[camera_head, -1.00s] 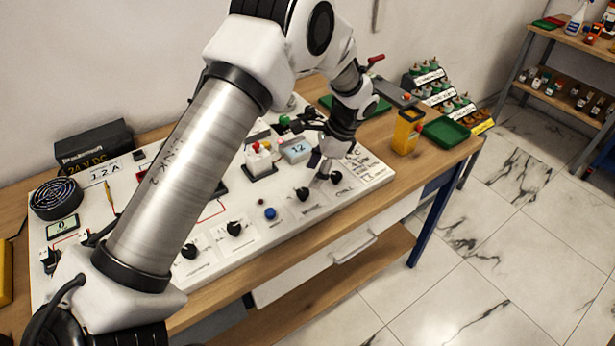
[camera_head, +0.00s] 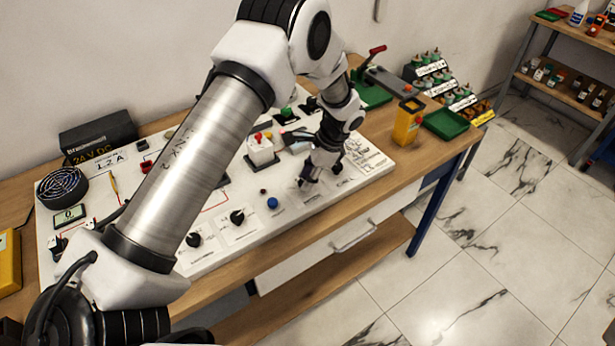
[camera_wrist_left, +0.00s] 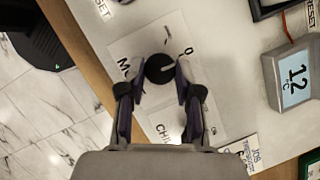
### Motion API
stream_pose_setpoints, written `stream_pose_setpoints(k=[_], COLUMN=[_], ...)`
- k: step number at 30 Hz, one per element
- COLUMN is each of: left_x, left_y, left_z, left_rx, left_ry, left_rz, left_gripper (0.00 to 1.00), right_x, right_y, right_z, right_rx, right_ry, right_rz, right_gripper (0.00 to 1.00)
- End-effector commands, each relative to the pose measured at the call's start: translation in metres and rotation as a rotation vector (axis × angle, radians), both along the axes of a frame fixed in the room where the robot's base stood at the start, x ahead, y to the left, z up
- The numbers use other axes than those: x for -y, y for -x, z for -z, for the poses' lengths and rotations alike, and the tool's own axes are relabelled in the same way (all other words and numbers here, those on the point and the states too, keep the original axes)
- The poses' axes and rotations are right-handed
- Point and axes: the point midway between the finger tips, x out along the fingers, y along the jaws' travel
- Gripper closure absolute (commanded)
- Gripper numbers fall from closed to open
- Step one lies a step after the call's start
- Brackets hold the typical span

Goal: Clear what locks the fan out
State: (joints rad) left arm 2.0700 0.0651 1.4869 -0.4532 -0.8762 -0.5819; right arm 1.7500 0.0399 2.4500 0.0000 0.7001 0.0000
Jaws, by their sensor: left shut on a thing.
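The white control panel (camera_head: 215,262) lies on the wooden bench. Its round black fan (camera_head: 62,187) sits at the left end, near a small green display (camera_head: 69,217). My left gripper (camera_head: 305,182) is low over the panel's right front part. In the left wrist view its fingers (camera_wrist_left: 160,70) are shut on a black knob (camera_wrist_left: 159,67) with a white pointer line, beside a partly covered label starting "MO". The left wrist view also shows a display (camera_wrist_left: 293,78) reading 12 °C. Another dark knob (camera_head: 337,167) is just right of the gripper. My right gripper is not in view.
More black knobs (camera_head: 237,217) and a blue button (camera_head: 272,203) line the panel's front. A white box with coloured buttons (camera_head: 261,150) stands behind. A yellow device (camera_head: 408,122), a green tray (camera_head: 446,123) and a red-handled lever (camera_head: 377,49) are to the right.

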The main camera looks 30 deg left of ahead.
Motion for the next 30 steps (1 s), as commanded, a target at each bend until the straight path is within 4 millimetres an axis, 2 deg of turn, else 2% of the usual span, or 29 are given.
stream_pose_setpoints(k=[22, 30], left_x=[0.0006, 0.0005], left_y=[0.0054, 0.0049], left_z=[0.0068, 0.0065], left_rx=[-0.015, -0.016], left_ry=[0.004, 0.004], left_rz=[-0.032, -0.101], left_gripper=[1.00, 1.00], right_x=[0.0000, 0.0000], right_y=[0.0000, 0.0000], right_z=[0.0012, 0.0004], right_rx=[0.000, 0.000], right_ry=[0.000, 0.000], right_rz=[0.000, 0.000], right_gripper=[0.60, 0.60])
